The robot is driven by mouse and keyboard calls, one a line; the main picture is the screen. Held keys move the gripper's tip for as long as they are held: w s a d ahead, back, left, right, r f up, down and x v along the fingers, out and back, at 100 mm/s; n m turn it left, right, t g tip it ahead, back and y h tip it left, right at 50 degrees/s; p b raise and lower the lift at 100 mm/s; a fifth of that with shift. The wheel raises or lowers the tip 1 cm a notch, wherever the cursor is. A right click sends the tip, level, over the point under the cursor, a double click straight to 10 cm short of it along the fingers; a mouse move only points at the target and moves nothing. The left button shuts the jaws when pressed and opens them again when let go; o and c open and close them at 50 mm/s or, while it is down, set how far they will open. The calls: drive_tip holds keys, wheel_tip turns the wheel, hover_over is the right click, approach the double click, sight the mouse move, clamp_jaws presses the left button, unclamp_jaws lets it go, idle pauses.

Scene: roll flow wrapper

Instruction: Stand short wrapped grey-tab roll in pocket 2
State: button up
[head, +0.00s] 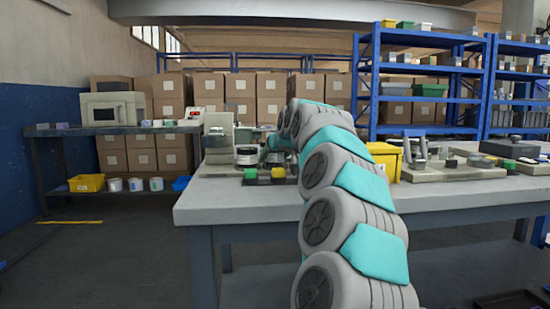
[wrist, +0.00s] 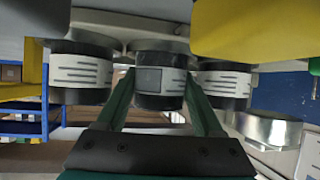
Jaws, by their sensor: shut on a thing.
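Pale round seats (wrist: 152,47) lie along the rolls' ends at the top of the picture. I cannot tell whether the held roll touches its seat. In the head view, my arm largely hides the gripper and held roll.
On the grey bench (head: 235,207), green (head: 250,173) and yellow (head: 278,173) blocks lie on dark trays in front of the work spot. A yellow bin (head: 386,160) stands right of my arm. A silver round part (wrist: 268,129) is right of the fingers.

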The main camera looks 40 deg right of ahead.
drive_tip(key=shift+f, duration=0.1)
drive_tip(key=o, duration=1.2)
drive_tip(key=shift+s+a+r, duration=0.1)
drive_tip(key=shift+s+r, duration=0.25)
drive_tip(key=shift+s, duration=0.05)
drive_tip(key=v, duration=1.1)
